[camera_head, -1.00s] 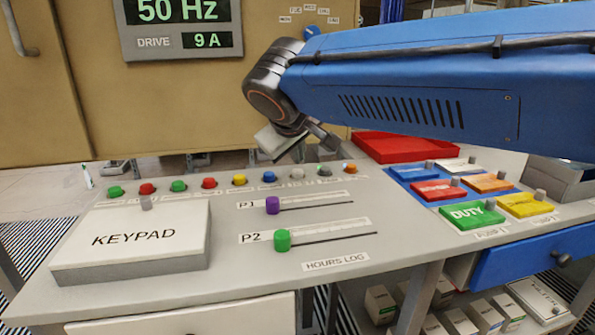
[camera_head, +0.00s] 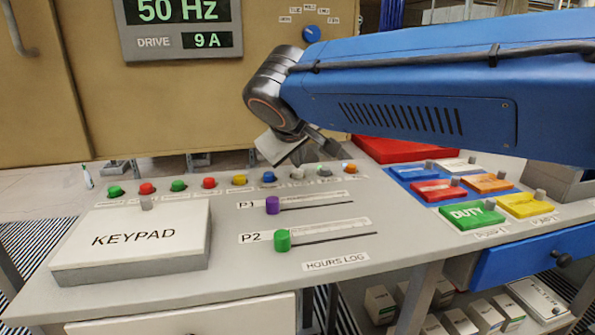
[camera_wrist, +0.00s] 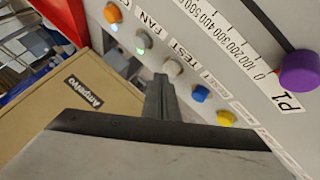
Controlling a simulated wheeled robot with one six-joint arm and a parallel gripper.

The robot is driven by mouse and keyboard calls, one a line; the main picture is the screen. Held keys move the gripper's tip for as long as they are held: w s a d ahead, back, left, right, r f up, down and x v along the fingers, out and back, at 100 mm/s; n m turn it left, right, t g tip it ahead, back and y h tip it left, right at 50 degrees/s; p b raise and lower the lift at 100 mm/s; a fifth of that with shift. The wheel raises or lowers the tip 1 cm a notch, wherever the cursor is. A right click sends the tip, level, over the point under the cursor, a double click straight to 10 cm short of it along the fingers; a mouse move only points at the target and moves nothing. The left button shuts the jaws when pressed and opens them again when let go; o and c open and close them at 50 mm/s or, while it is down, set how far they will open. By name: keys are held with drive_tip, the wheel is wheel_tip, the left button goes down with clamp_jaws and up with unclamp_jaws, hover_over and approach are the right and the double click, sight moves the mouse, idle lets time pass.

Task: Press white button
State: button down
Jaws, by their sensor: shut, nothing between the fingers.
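The white button (camera_head: 297,174) sits in the row of coloured buttons at the back of the grey console. In the wrist view the white button (camera_wrist: 173,67) lies just beyond and right of my fingertips, between a grey button (camera_wrist: 143,40) and a blue one (camera_wrist: 201,94). My gripper (camera_head: 335,151) is shut and empty, tilted downward over the back of the console. In the wrist view my gripper (camera_wrist: 160,80) shows its closed fingers close to the white button. I cannot tell whether they touch it.
An orange button (camera_head: 350,168) ends the row at right; a yellow button (camera_head: 240,180) is further left. A purple slider knob (camera_head: 272,205) and green slider knob (camera_head: 282,240) stand in front. A keypad box (camera_head: 135,240) is at left, a red tray (camera_head: 395,150) at right.

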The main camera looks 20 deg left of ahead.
sight(297, 178)
drive_tip(key=shift+f, duration=0.4)
idle(0.4)
drive_tip(key=shift+r, duration=0.9)
drive_tip(key=shift+r, duration=2.5)
